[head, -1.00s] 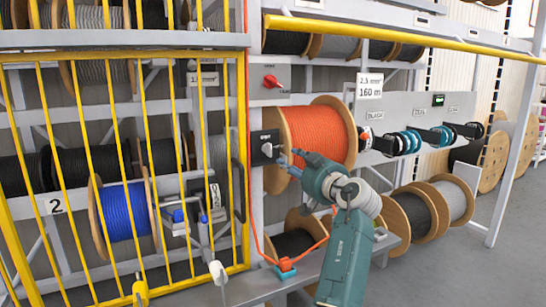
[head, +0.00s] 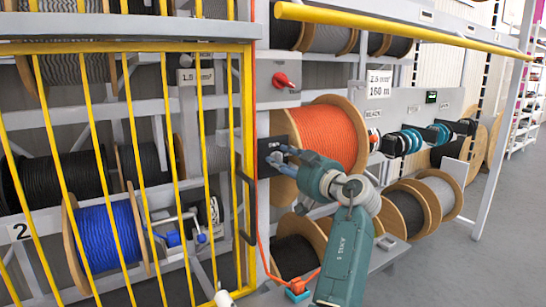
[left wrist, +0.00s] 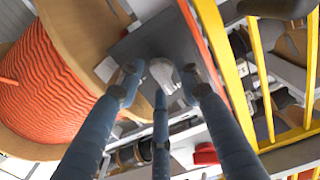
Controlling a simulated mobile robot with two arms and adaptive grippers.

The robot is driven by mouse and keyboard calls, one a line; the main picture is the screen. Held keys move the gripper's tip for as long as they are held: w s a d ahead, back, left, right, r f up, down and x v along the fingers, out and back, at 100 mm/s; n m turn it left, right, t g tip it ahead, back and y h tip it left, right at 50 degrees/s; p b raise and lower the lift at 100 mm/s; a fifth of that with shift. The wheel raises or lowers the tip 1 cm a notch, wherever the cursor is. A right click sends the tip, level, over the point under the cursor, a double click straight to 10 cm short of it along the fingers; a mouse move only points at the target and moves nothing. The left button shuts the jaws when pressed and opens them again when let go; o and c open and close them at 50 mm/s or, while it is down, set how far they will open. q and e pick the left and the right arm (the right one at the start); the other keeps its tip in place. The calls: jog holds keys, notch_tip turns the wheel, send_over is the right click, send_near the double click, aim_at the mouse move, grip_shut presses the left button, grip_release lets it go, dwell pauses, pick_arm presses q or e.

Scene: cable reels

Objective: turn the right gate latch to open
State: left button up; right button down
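A dark latch plate (head: 268,146) with small white lettering is on the post right of the yellow-barred gate (head: 247,110). In the left wrist view the plate (left wrist: 150,38) carries a pale grey knob (left wrist: 163,72). My left gripper (head: 277,156) reaches the plate from the right and hides the knob in the head view. In the left wrist view its three blue-grey fingers (left wrist: 160,82) stand spread around the knob, with small gaps showing on both sides. Whether any finger touches the knob is unclear. My right gripper is not in view.
An orange cable reel (head: 330,135) sits close behind and right of my left gripper. A red rotary switch (head: 284,80) is above the plate. A black gate handle (head: 246,207) is to the left. A long yellow bar (head: 400,30) crosses the upper right. Grey floor (head: 480,265) is clear at right.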

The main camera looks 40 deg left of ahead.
pick_arm(q)
jog(key=shift+d+r, duration=0.15)
jog(key=shift+d, duration=0.05)
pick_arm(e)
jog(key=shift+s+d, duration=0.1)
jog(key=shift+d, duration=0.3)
pick_arm(q)
grip_shut()
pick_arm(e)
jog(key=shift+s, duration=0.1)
pick_arm(q)
jog(key=shift+m, duration=0.3)
jog(key=shift+a+f+m+p, duration=0.1)
jog(key=shift+f+m+p, duration=0.1)
jog(key=shift+m+p, duration=3.2)
jog(key=shift+f+m+p, duration=0.15)
jog(key=shift+m+p, duration=1.25)
jog(key=shift+m, duration=3.9)
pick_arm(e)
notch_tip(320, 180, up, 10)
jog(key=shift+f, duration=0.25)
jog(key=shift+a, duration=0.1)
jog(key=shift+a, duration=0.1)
